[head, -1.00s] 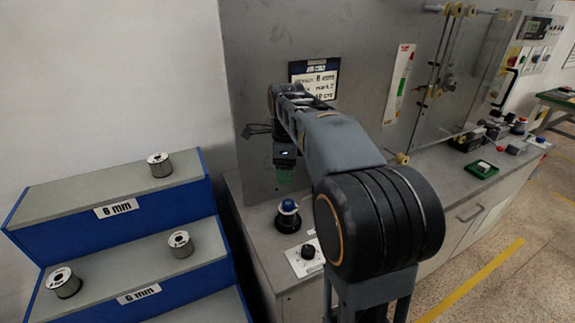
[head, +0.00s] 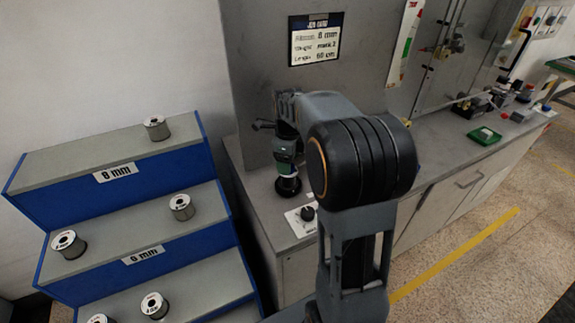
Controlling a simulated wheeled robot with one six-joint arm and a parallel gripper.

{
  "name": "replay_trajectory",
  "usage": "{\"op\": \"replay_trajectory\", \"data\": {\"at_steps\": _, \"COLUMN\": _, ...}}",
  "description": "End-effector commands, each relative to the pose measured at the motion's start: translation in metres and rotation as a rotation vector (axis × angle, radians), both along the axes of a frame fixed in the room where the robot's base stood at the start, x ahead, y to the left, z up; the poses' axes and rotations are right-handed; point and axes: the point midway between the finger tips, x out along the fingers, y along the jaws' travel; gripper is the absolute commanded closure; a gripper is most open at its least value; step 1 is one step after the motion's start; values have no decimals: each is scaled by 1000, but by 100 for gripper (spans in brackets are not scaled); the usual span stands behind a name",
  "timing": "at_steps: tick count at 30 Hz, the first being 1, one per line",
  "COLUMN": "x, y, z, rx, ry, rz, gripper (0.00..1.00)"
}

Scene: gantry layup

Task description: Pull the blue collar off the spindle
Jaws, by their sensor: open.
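The spindle's black base (head: 288,189) stands on the grey bench top near its left end. My gripper (head: 286,166) points down directly over it, with its open jaws low at the spindle's top. The blue collar is hidden behind the gripper, so I cannot tell whether the jaws touch it.
A control plate with a black knob (head: 308,213) sits close in front of the spindle. Blue steps (head: 158,171) with several spools stand at left. A green tray (head: 484,136) lies farther right.

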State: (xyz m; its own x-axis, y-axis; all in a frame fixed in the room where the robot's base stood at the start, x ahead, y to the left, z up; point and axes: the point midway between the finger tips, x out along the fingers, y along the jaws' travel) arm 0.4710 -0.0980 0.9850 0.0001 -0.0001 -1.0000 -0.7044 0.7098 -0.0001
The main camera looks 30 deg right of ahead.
Motion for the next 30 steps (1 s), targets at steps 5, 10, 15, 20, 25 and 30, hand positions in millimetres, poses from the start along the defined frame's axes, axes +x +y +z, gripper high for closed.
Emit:
{"op": "replay_trajectory", "data": {"at_steps": 5, "x": 0, "y": 0, "z": -14, "rx": 0, "ry": 1, "rz": 0, "gripper": 31}}
{"op": "replay_trajectory", "data": {"at_steps": 10, "x": 0, "y": 0, "z": -18, "rx": 0, "ry": 0, "rz": 0, "gripper": 31}}
{"op": "replay_trajectory", "data": {"at_steps": 15, "x": 0, "y": 0, "z": -18, "rx": 0, "ry": 0, "rz": 0, "gripper": 31}}
{"op": "replay_trajectory", "data": {"at_steps": 20, "x": 0, "y": 0, "z": -18, "rx": 0, "ry": 0, "rz": 0, "gripper": 39}}
{"op": "replay_trajectory", "data": {"at_steps": 25, "x": 0, "y": 0, "z": -18, "rx": 0, "ry": 0, "rz": 0, "gripper": 55}}
{"op": "replay_trajectory", "data": {"at_steps": 30, "x": 0, "y": 0, "z": -18, "rx": 0, "ry": 0, "rz": 0, "gripper": 72}}
